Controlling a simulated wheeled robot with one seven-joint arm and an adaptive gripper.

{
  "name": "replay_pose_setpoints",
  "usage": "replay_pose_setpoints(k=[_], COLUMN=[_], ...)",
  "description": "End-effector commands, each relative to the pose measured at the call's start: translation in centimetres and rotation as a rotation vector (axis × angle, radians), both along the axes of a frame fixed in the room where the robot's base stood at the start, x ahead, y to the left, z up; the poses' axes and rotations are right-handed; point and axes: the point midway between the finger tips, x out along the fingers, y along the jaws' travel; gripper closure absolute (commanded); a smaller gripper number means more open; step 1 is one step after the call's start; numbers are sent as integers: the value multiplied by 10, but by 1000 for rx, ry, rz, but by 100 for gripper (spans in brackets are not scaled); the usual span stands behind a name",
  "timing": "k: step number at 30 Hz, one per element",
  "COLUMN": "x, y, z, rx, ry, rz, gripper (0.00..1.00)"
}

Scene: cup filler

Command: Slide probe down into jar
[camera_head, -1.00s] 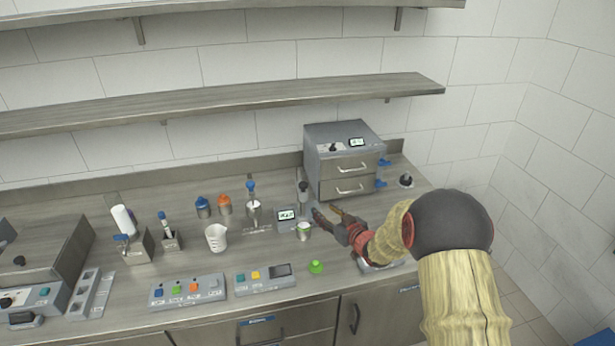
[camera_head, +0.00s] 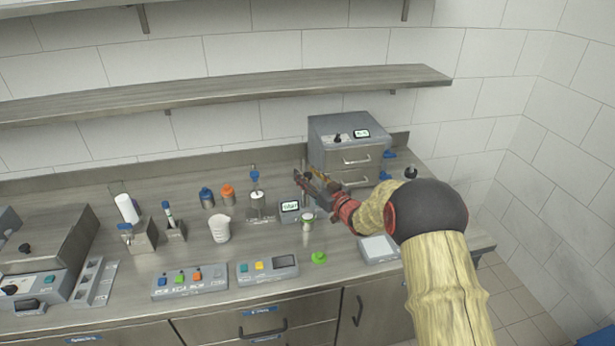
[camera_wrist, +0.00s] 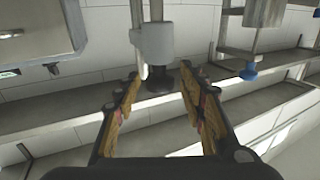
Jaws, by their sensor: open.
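The small jar (camera_head: 308,222) stands upright on the bench, just below my gripper in the head view. My gripper (camera_head: 310,178) is raised above the bench behind the jar, and its fingers cover most of the probe stand. Beyond the fingertips is a light grey holder block (camera_wrist: 152,42) on a thin post, with a dark round knob (camera_wrist: 159,82) that seems to belong to the probe. Whether the probe's tip is over or inside the jar is hidden.
A small display unit (camera_head: 290,208) stands left of the jar, and a green lid (camera_head: 319,257) lies in front. A grey drawer cabinet (camera_head: 345,150) stands close behind my gripper. Another stand with a blue top (camera_head: 255,178) is to the left.

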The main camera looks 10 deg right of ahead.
Motion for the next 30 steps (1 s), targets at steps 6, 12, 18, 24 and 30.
replay_pose_setpoints(k=[6, 12, 18, 24, 30], x=[1, 1, 1, 1, 1], y=[0, 0, 0, 0, 0], z=[0, 0, 0, 0, 0], rx=[1, 0, 0, 1, 1], ry=[1, 1, 1, 1, 1], rz=[0, 0, 0, 0, 0], gripper=[59, 68, 80, 91, 100])
